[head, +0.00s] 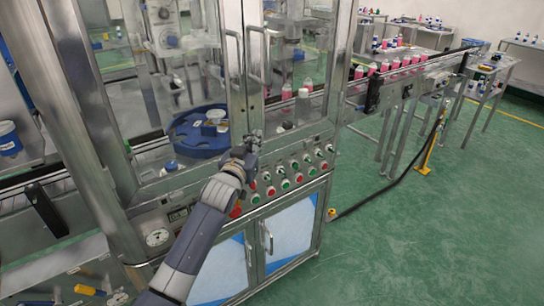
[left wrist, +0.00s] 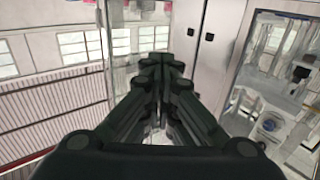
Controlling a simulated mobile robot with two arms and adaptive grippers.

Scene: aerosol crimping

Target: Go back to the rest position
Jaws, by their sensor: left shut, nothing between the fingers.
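My left gripper (head: 254,138) is at the front of the crimping machine, in front of the glass doors and just above the button panel (head: 290,180). Its fingers are dark and shut, with nothing between them. In the left wrist view the gripper (left wrist: 162,65) points up and away, with its fingers together. I cannot tell whether it touches the machine. My left arm comes up from the bottom of the head view. My right gripper does not show in either view.
The machine's glass doors have metal handles (head: 257,55). A blue rotary wheel (head: 188,142) sits behind the glass. A conveyor (head: 420,68) with several pink bottles runs off to the right. A yellow-footed post (head: 432,145) stands on the green floor (head: 450,230), which is open at the lower right.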

